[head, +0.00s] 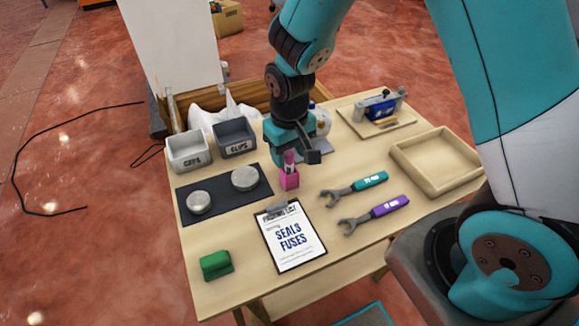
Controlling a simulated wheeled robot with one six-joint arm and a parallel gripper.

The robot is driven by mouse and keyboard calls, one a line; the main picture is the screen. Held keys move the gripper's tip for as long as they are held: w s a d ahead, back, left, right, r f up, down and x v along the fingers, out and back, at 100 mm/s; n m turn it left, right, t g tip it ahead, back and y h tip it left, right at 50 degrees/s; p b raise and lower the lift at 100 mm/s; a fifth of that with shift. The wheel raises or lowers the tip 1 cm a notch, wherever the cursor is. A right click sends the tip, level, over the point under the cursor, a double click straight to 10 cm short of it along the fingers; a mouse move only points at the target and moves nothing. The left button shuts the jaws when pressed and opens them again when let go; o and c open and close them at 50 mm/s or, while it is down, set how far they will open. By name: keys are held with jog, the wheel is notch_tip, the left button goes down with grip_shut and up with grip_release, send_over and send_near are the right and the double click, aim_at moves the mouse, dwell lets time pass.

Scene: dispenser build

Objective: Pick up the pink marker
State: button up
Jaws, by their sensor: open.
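The pink marker (289,180) stands upright near the middle of the wooden table, with a wide block-like lower part and a narrower top. My gripper (297,155) is right above it, pointing down and open, with its dark fingers around the upper part of the marker. I cannot tell whether a finger touches it. The top of the marker is partly hidden by my gripper.
A dark mat (221,207) with two round grey lids, grey bins (235,138) and a clipboard (289,240) lie around it. Teal (356,187) and purple (374,213) wrenches lie to the right, near an empty wooden tray (434,176). A green block (215,265) sits at front left.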

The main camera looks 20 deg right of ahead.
notch_tip(320, 180, down, 3)
jog(key=shift+f, duration=0.2)
jog(key=shift+c, duration=0.5)
jog(key=c, duration=0.8)
jog(key=shift+c, duration=0.2)
notch_tip(320, 180, up, 20)
jog(key=p, duration=0.1)
